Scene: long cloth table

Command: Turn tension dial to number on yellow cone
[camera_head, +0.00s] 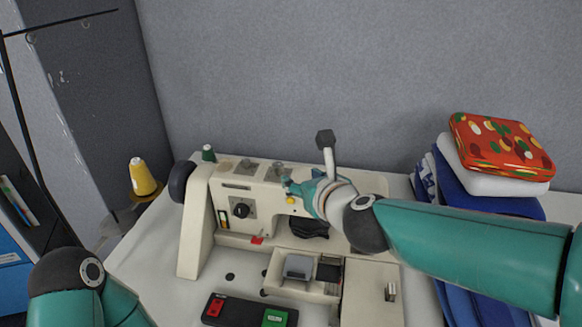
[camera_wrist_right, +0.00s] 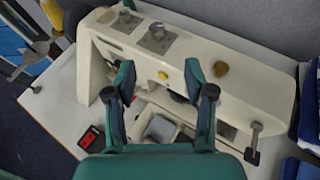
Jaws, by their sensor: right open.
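A cream sewing machine (camera_head: 222,228) stands on the white table; its body also fills the wrist view (camera_wrist_right: 98,65). A black dial (camera_head: 241,209) sits on a plate on its front. Two grey knobs, one left (camera_head: 247,166) and one right (camera_head: 278,169), sit on top plates; I cannot tell which is the tension dial. The yellow cone (camera_head: 142,177) stands left of the machine; no number is legible. My right gripper (camera_head: 289,188) is open and empty, its fingers spread above the machine's front near a small yellow knob (camera_wrist_right: 163,75). My left gripper is out of view.
A dark box with red and green buttons (camera_head: 238,308) lies in front. An open compartment (camera_head: 279,268) holds a grey block. A dark handwheel (camera_head: 180,181) sticks out at the machine's left.

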